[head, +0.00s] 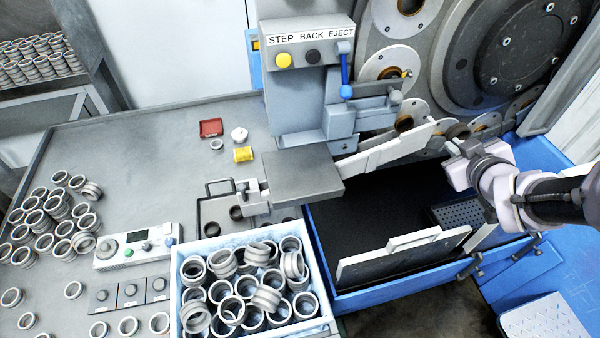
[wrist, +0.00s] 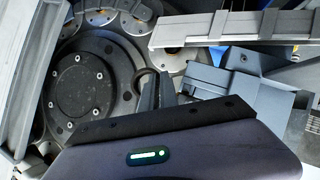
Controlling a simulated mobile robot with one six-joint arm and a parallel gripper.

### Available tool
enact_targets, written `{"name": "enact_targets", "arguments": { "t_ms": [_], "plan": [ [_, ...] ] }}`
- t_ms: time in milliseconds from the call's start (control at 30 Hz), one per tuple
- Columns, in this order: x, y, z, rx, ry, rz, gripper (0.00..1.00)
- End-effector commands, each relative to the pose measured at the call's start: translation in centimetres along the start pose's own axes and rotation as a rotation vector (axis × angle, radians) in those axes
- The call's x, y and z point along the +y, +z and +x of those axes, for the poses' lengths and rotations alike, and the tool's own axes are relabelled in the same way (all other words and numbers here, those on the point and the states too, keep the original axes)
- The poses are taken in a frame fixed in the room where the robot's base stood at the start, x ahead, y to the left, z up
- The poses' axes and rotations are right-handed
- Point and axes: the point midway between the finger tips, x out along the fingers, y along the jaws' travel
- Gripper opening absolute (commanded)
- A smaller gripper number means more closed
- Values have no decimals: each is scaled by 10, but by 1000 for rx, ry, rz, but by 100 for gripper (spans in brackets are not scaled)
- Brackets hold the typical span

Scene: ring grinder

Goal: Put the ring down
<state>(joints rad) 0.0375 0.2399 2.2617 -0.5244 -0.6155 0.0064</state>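My gripper (head: 458,147) is at the right in the head view, in front of the round discs of the grinder. In the wrist view its two dark fingers (wrist: 158,88) stand close together with a narrow gap. A curved, ring-like edge shows beside the fingertips, but I cannot tell whether it is a held ring or a machine part. Many grey metal rings fill the pale blue crate (head: 325,328) at the bottom centre of the head view. More rings (head: 50,215) lie piled on the table's left side.
A grey plate (head: 293,174) and a sloping chute (head: 385,152) sit in front of the STEP BACK EJECT panel (head: 310,42). A blue-edged bin (head: 400,285) with a dark inside lies below. A control box (head: 138,247) stands left of the crate. The grey table's back left is clear.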

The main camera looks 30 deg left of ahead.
Motion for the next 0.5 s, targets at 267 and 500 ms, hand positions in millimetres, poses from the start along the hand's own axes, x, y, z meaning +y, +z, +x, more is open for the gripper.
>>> {"name": "enact_targets", "arguments": {
  "t_ms": [267, 500],
  "plan": [
    [-27, -35, 3, 35, -270, -200, 0],
    [-55, -58, 3, 69, -516, -431, 0]
  ]
}}
